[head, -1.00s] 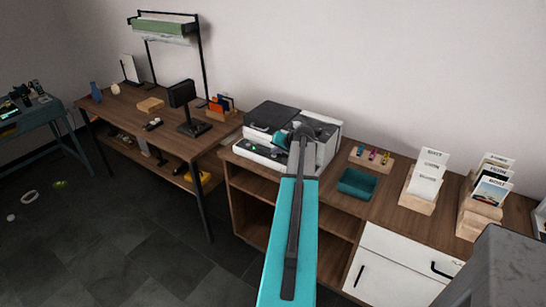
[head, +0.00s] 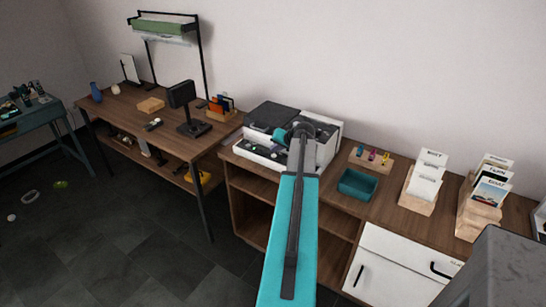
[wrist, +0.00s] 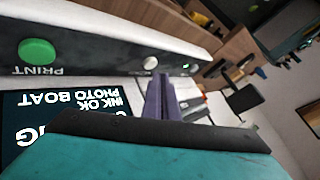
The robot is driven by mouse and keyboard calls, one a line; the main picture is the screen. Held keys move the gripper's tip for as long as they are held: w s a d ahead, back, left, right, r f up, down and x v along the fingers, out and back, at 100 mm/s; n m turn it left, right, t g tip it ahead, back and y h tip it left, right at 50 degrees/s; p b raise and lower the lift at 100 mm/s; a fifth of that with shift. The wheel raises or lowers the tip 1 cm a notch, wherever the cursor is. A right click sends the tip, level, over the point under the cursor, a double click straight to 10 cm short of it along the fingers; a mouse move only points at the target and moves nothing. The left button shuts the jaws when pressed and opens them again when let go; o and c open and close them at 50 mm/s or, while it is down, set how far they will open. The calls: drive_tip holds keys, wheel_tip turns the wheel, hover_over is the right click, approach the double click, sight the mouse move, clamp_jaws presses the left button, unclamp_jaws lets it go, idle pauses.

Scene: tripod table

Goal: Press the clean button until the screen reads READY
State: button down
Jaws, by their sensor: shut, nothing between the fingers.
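The dark screen (wrist: 50,105) reads INK OK, PHOTO BOAT and a large word ending in NG, partly hidden. My gripper (wrist: 163,80) is shut and empty, its fingertips close to the whitish button. I cannot tell whether they touch it. My arm hides part of the printer in the head view.
A small green light (wrist: 187,66) glows on the panel. Right of the printer are a teal tray (head: 358,185), a wooden block with small coloured items (head: 371,158) and card stands (head: 425,180). A desk with a black monitor (head: 183,95) stands to the left.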

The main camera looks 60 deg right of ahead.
wheel_tip(320, 180, up, 5)
drive_tip(key=shift+r+p, duration=0.1)
drive_tip(key=shift+p, duration=0.95)
idle(0.6)
